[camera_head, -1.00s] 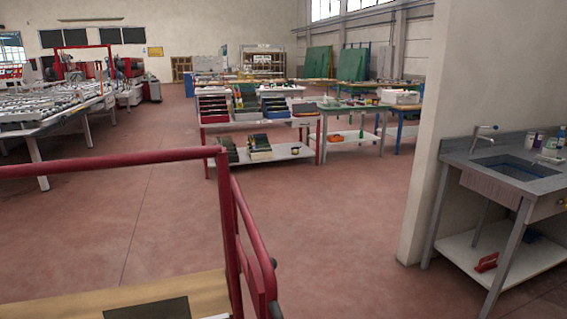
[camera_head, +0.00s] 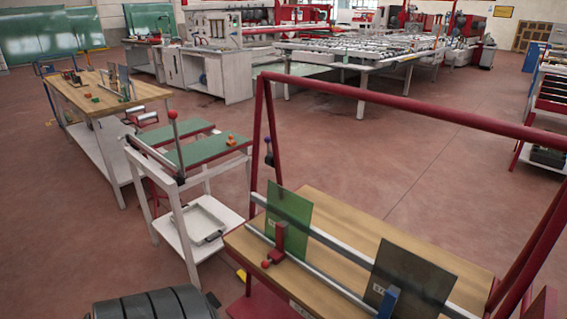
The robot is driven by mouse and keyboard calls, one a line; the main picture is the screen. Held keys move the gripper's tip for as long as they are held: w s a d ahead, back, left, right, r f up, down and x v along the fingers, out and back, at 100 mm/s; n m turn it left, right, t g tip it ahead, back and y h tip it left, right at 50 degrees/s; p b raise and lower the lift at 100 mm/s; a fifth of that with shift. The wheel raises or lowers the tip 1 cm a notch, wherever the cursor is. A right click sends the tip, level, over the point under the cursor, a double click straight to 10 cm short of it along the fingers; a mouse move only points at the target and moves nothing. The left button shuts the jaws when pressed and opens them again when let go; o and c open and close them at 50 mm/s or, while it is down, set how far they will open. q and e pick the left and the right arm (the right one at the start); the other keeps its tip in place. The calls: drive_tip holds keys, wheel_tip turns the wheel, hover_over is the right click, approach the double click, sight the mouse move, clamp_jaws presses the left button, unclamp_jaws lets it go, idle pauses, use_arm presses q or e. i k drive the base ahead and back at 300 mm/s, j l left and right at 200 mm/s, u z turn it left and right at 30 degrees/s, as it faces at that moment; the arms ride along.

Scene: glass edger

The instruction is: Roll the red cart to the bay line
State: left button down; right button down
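The red cart (camera_head: 395,97) stands close in front of me at the lower right, with a red tube frame and a wooden deck (camera_head: 345,212). Pale rails cross the deck. A green sheet (camera_head: 289,212) and a dark sheet (camera_head: 412,278) stand upright at the rails. A red clamp-like block (camera_head: 280,243) sits beside the green sheet. The cart's right end and lower part are cut off or hidden. A small yellow patch (camera_head: 241,275) shows by the cart's left side; I cannot tell whether it is a bay line. Neither gripper is in view.
A white-framed stand with green tops (camera_head: 205,152) is close to the cart's left. A wooden-topped bench (camera_head: 90,93) is farther left. A long roller table (camera_head: 345,62) stands behind. Open red floor (camera_head: 440,150) lies beyond the cart, with a shelf unit (camera_head: 552,95) at far right.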

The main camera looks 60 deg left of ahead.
sight(328, 285)
drive_tip(key=u, duration=1.7)
drive_tip(key=z, duration=0.3)
